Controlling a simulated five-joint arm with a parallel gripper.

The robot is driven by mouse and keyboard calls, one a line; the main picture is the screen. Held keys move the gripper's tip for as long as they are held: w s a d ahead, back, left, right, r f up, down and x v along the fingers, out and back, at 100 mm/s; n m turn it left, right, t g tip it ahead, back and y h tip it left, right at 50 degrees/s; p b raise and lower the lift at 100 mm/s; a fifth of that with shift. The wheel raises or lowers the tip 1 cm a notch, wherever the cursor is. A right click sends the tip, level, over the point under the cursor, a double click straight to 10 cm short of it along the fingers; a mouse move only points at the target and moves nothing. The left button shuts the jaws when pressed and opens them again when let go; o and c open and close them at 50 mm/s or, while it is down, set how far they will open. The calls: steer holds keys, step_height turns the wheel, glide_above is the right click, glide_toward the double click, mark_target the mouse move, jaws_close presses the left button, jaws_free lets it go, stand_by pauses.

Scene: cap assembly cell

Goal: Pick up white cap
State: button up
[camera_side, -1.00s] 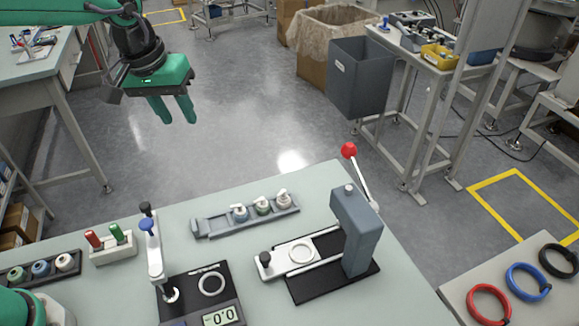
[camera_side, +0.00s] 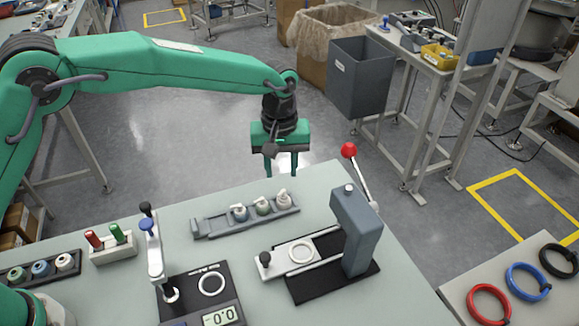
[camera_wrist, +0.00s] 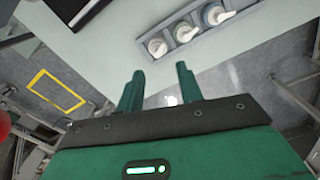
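My gripper (camera_side: 281,168) hangs fingers down beyond the far edge of the table, behind the grey rack. Its two green fingers (camera_wrist: 159,68) are apart with nothing between them. The grey rack (camera_side: 207,228) holds three spouted pieces in a row. The one at its right end is a white cap (camera_side: 284,199), which shows at the left end of the row in the wrist view (camera_wrist: 157,47). A dark rack (camera_side: 74,271) at the table's left holds a row of round pieces, including a plain whitish one (camera_side: 64,262).
A press (camera_side: 356,230) with a red-knobbed lever (camera_side: 349,151) stands right of the grey rack. A scale (camera_side: 207,292) and a small upright fixture (camera_side: 154,255) are in front. Red and green markers stand in a block (camera_side: 114,249) at the left.

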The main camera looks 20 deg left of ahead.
mark_target(283, 190)
steer(key=shift+d+f, duration=0.35)
steer(key=shift+f, duration=0.1)
steer(key=shift+f, duration=0.1)
steer(key=shift+f, duration=1.2)
steer(key=shift+f, duration=0.1)
steer(key=shift+a+f, duration=0.1)
steer(key=shift+f, duration=2.4)
steer(key=shift+c, duration=0.5)
steer(key=shift+c, duration=1.4)
